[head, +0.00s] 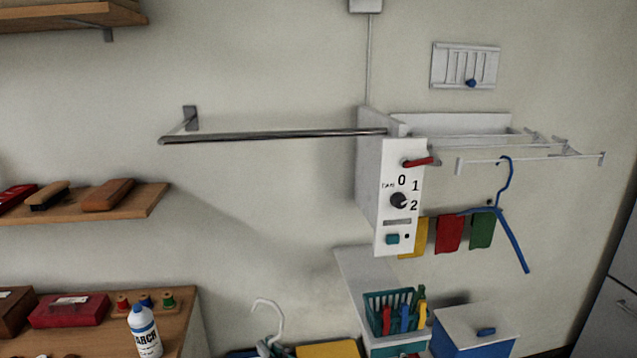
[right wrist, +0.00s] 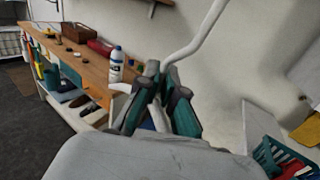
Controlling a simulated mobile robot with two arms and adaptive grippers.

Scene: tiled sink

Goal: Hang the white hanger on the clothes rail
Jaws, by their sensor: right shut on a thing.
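The white hanger (head: 279,315) shows at the bottom of the head view, its hook pointing up; its lower part is out of the frame. My right gripper (head: 268,347) is at the bottom edge there, shut on the hanger. In the right wrist view the gripper's teal-and-grey fingers (right wrist: 163,88) close around the white hanger (right wrist: 190,48), which runs up and to the right. The clothes rail (head: 270,135) is a bare metal bar on the wall, well above the hanger and apart from it. My left gripper is not in view.
A white control box (head: 403,240) stands at the rail's right end. A rack (head: 500,147) beyond it bears a blue hanger (head: 513,240) and coloured cloths. A wooden shelf (head: 140,205) is at left. A white bottle (head: 144,335) stands on the bench below. The wall under the rail is clear.

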